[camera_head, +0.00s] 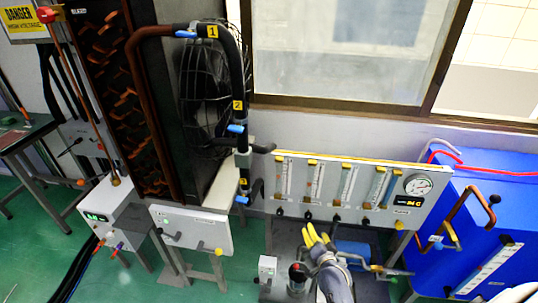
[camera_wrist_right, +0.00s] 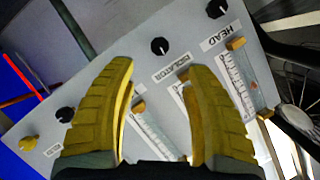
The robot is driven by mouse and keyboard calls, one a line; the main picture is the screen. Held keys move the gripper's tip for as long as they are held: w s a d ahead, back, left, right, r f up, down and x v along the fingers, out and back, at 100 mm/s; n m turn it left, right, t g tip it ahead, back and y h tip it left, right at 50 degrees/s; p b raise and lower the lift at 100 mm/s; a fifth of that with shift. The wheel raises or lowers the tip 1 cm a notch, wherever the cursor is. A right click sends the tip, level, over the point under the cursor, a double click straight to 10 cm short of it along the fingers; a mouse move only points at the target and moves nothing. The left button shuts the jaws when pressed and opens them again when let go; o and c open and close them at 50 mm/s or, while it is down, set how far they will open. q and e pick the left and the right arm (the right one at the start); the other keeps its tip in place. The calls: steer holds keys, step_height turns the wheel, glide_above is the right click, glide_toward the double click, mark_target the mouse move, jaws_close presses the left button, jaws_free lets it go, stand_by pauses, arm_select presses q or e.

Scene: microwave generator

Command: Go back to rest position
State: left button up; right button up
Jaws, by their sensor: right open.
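My right gripper (camera_head: 316,236) has yellow fingers and is in front of the lower edge of the white flow-meter panel (camera_head: 408,217). In the right wrist view the gripper (camera_wrist_right: 158,67) is open, with nothing between its fingers. The panel (camera_wrist_right: 190,22) fills much of that view, with a black knob (camera_wrist_right: 159,46) just beyond the fingertips and another black knob (camera_wrist_right: 216,9) by the word HEAD. I cannot tell whether the fingers touch the panel. My left gripper is not in view.
A blue cabinet (camera_head: 497,183) with copper pipework stands at the right. A dark tower with a black fan (camera_head: 207,85) and bent pipes stands left of the panel. A white box (camera_head: 103,212) and a table (camera_head: 22,135) are at the left. Green floor shows at lower left.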

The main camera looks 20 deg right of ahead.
steer(key=s+a+f+n+g+y, duration=0.1)
steer(key=s+a+f+n+g, duration=0.2)
steer(key=s+f, duration=0.45)
steer(key=s+a+f+n+g+y, duration=0.1)
steer(key=s+a+f+n, duration=0.3)
steer(key=f, duration=0.7)
steer(key=s+a+f+n+g+y, duration=0.15)
steer(key=s+a+f, duration=0.35)
steer(key=f, duration=0.5)
steer(key=s+f+n+g, duration=0.2)
steer(key=s+f, duration=0.2)
steer(key=s, duration=0.7)
steer(key=s+f+n+g, duration=0.2)
steer(key=s+f+g, duration=0.1)
steer(key=s, duration=0.9)
steer(key=s+f+n+g, duration=0.2)
steer(key=s+f, duration=0.4)
steer(key=s, duration=0.6)
steer(key=shift+s+a, duration=0.2)
steer(key=shift+a, duration=0.1)
